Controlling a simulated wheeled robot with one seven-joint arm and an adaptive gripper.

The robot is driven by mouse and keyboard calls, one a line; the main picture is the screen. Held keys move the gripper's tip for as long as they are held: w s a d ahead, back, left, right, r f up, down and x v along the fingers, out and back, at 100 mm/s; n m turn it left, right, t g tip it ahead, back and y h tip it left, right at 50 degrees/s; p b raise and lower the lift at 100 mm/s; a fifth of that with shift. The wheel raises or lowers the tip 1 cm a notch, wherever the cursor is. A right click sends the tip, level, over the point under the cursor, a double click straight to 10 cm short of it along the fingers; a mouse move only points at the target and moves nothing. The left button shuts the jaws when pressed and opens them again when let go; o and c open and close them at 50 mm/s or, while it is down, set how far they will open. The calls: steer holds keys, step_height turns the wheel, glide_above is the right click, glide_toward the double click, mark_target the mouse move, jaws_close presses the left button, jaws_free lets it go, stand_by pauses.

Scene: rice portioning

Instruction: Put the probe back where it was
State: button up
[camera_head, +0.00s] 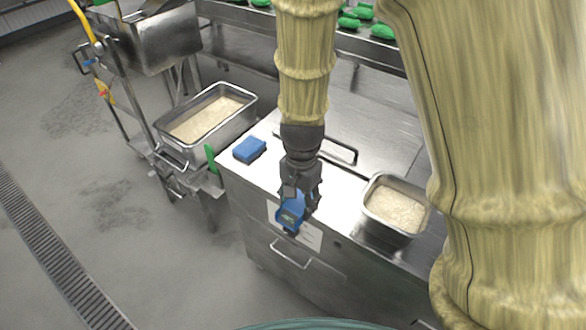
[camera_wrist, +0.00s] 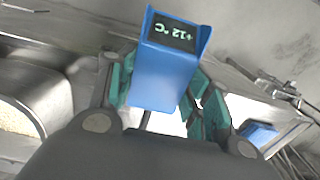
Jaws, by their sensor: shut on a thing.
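The probe (camera_head: 291,216) is a blue handheld thermometer. In the wrist view the probe (camera_wrist: 165,75) has a dark display reading +12 °C, seen upside down. My gripper (camera_head: 299,200) is shut on it, with the teal finger pads on either side of its blue body in the wrist view (camera_wrist: 162,95). It is held near the front edge of the steel counter (camera_head: 262,182); its height above the counter is hard to tell. The probe's tip is hidden. A blue block (camera_head: 249,149) lies on the counter's left end and also shows in the wrist view (camera_wrist: 258,134).
A steel pan of rice (camera_head: 395,208) stands on the counter to the right of my gripper. A larger rice tub (camera_head: 205,118) sits on a cart at the left, with a green item (camera_head: 211,158) beside it. Green packs (camera_head: 350,20) lie on the back shelf.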

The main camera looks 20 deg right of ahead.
steer(key=w, duration=0.1)
steer(key=w+d+p, duration=0.1)
steer(key=w+r, duration=0.1)
steer(key=shift+w+d+p, duration=0.2)
steer(key=shift+p, duration=0.1)
steer(key=w, duration=0.2)
steer(key=w+d+f+p, duration=0.1)
steer(key=w, duration=0.2)
steer(key=w+f+p, duration=0.1)
steer(key=w, duration=0.2)
steer(key=shift+d, duration=0.3)
steer(key=shift+w+d+r, duration=0.2)
steer(key=shift+d, duration=0.05)
steer(key=shift+w+f+p, duration=0.4)
steer(key=shift+w+f, duration=0.05)
steer(key=shift+f, duration=0.2)
steer(key=shift+s+f+p, duration=0.2)
steer(key=shift+f+p, duration=0.45)
steer(key=shift+f, duration=0.3)
steer(key=shift+w+f, duration=0.15)
steer(key=shift+f, duration=0.3)
